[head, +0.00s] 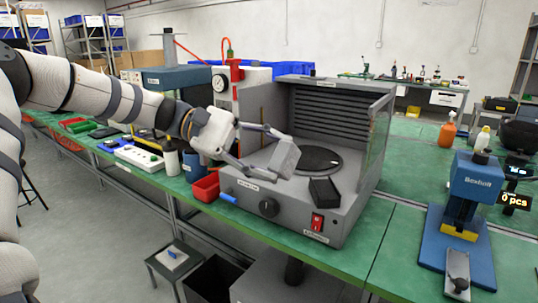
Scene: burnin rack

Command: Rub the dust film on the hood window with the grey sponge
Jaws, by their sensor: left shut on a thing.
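My left gripper (268,152) comes in from the left and is shut on the grey sponge (284,158). It holds the sponge, tilted, in front of the open front of the grey hood (290,210). The hood window (378,138) is the clear pane on the hood's right side. The sponge is well to the left of the window and apart from it. The dust film is too faint to make out clearly at this size. My right gripper is not in view.
Inside the hood is a dark round plate (322,160); a black block (324,190) stands at its front. A red bin (206,187) and a blue-handled tool (240,200) are left. A blue press (472,195) stands right. The green bench (405,215) is clear between hood and press.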

